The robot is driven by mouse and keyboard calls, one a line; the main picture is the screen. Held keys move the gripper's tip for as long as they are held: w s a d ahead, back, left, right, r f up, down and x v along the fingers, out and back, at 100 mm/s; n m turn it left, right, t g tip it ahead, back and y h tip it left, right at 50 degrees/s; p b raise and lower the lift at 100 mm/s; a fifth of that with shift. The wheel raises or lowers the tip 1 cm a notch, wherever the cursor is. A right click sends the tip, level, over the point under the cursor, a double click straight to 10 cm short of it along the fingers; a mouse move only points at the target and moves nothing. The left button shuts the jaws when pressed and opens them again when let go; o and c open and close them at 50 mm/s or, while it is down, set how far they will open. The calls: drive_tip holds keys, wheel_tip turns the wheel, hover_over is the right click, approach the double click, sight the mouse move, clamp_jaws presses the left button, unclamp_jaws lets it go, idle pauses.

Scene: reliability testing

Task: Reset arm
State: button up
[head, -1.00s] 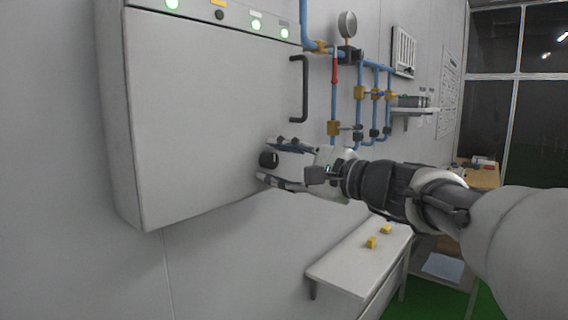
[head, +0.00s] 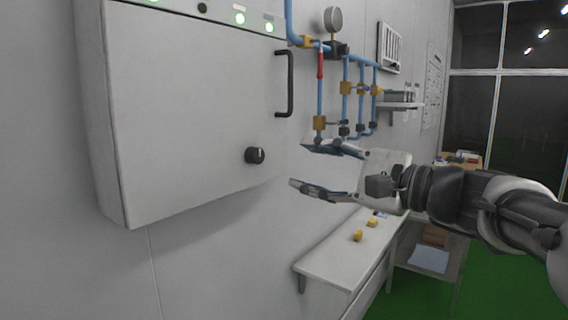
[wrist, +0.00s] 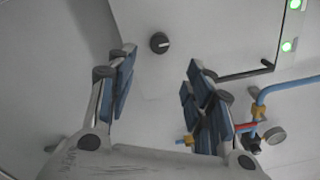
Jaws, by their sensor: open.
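My gripper (head: 315,168) is open and empty, right of the cabinet and clear of it in the head view. In the wrist view its two blue-padded fingers (wrist: 158,88) are spread wide with nothing between them. A black knob (head: 255,155) sits on the lower right of the grey cabinet door (head: 190,100). The knob also shows in the wrist view (wrist: 159,42), beyond the fingertips and apart from them. A black handle (head: 285,84) is upright on the door's right edge, and the door looks shut.
Blue pipes (head: 346,100) with yellow fittings, a red-handled part and a round gauge (head: 333,19) are on the wall behind my gripper. A white bench (head: 330,262) with two yellow blocks stands below. Green floor (head: 500,280) is open at the lower right.

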drive_tip(key=shift+s+d, duration=0.25)
drive_tip(key=shift+d, duration=0.05)
